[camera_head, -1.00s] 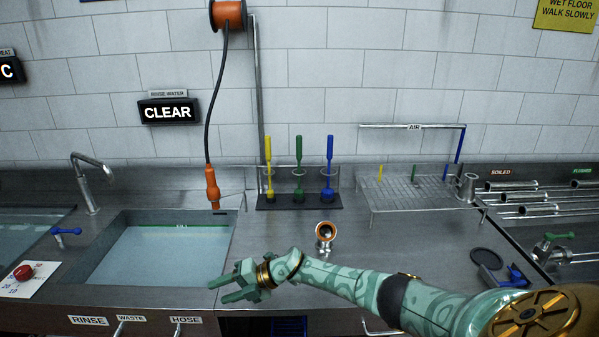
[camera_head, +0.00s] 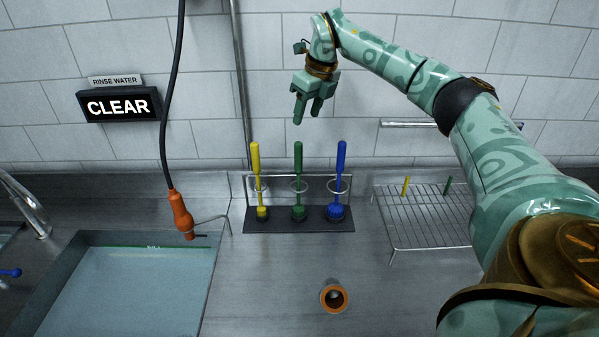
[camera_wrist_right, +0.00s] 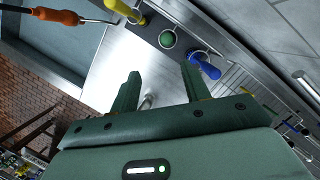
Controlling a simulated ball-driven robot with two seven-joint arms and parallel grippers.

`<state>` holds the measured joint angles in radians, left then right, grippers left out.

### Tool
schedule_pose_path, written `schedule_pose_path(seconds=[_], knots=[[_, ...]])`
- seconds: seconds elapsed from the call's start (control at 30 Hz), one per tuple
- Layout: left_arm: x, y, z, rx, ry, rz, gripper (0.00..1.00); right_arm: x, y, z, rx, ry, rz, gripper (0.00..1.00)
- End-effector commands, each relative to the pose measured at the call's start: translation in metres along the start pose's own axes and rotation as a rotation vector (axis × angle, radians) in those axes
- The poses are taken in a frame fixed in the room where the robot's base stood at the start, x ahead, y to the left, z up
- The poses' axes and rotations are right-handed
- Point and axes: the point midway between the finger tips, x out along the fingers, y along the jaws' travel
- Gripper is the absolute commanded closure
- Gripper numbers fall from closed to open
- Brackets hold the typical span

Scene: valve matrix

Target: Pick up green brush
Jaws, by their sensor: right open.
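The green brush (camera_head: 298,180) stands upright in a dark rack (camera_head: 262,226), its handle up through a ring. A yellow brush (camera_head: 256,180) is to its left and a blue brush (camera_head: 339,182) to its right. My right gripper (camera_head: 307,118) is open and empty, pointing down above the green brush's handle and apart from it. In the right wrist view the open fingers (camera_wrist_right: 158,85) frame bare counter. The green brush (camera_wrist_right: 167,39) shows there end-on, beyond the fingers, between the yellow brush (camera_wrist_right: 125,9) and blue brush (camera_wrist_right: 204,65). My left gripper is not in view.
A wire drying rack (camera_head: 425,222) stands right of the brushes. An orange hose nozzle (camera_head: 181,214) hangs at the left, over the edge of the water-filled sink (camera_head: 130,290). A metal fitting with an orange rim (camera_head: 334,297) is on the counter in front.

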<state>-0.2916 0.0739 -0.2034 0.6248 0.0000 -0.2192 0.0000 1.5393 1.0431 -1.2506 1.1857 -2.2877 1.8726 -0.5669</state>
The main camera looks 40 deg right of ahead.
Motion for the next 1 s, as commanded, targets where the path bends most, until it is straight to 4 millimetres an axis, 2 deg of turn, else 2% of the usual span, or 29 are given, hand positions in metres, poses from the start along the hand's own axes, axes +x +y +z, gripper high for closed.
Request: schedule_pose_path(seconds=[0.07,0.13,0.4,0.5,0.73,1.0], knots=[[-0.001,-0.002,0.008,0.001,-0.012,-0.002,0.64,-0.001,-0.005,-0.002,0.003,0.004,-0.017,0.53],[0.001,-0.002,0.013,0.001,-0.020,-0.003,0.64,0.009,-0.006,-0.003,0.005,0.009,-0.022,0.53],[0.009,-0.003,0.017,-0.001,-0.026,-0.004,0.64,0.075,-0.007,-0.004,0.006,0.010,-0.020,0.53],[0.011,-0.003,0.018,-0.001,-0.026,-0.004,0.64,0.092,-0.008,-0.003,0.007,0.007,-0.020,0.53],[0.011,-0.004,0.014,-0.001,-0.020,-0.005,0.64,0.112,-0.009,-0.003,0.007,0.006,-0.019,0.53],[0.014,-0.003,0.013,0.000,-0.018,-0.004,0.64,0.152,-0.012,-0.002,0.006,0.005,-0.019,0.53]])
